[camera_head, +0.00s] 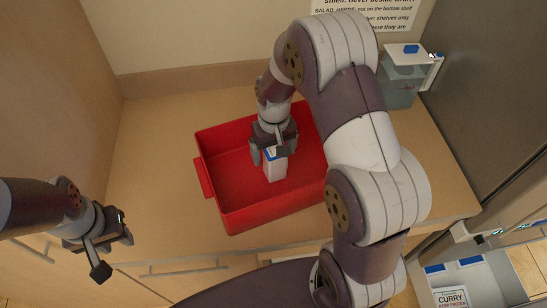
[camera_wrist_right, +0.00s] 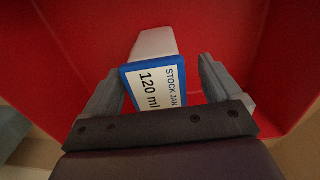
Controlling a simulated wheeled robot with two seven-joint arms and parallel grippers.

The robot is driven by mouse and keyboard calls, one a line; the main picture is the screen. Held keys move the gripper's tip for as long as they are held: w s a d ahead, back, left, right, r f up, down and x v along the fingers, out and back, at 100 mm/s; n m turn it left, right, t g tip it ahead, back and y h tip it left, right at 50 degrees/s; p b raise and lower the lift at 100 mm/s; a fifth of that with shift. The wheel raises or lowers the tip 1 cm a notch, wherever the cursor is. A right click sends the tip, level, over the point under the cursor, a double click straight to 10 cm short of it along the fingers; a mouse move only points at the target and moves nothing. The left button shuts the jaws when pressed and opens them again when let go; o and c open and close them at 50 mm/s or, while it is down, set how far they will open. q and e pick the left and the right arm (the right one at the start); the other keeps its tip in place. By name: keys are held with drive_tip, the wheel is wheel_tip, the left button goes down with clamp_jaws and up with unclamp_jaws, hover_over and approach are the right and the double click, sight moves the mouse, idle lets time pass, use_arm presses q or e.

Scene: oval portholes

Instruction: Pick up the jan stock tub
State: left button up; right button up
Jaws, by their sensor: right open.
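The jan stock tub (camera_head: 274,169) is a small pale tub with a blue-rimmed lid, standing in a red crate (camera_head: 236,222). In the right wrist view the tub (camera_wrist_right: 157,88) shows its label reading "STOCK JAN 120 ml". My right gripper (camera_head: 271,157) is over the tub, with one open finger on each side of its lid. In the right wrist view a gap shows between the right finger and the lid; the left finger is close to the lid's edge. My left gripper (camera_head: 104,252) is away at the lower left, in front of the counter, and I cannot tell its jaw opening.
The crate stands on a wooden counter (camera_head: 150,140) and holds nothing else that I see. A clear container with a blue-tabbed lid (camera_head: 400,88) stands at the back right. A drawer with a "CURRY KEEP FROZEN" box (camera_head: 452,298) is at lower right. The counter's left part is clear.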

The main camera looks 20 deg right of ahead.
drive_tip(key=shift+s+d+f, duration=0.1)
drive_tip(key=shift+s+f, duration=0.05)
drive_tip(key=shift+f, duration=0.05)
drive_tip(key=shift+w+d+f, duration=0.2)
drive_tip(key=shift+w+d, duration=0.05)
drive_tip(key=shift+c, duration=0.6)
drive_tip(key=shift+a, duration=0.1)
drive_tip(key=c, duration=1)
drive_tip(key=shift+s+a+r, duration=0.1)
drive_tip(key=shift+r, duration=0.05)
drive_tip(key=shift+c, duration=0.7)
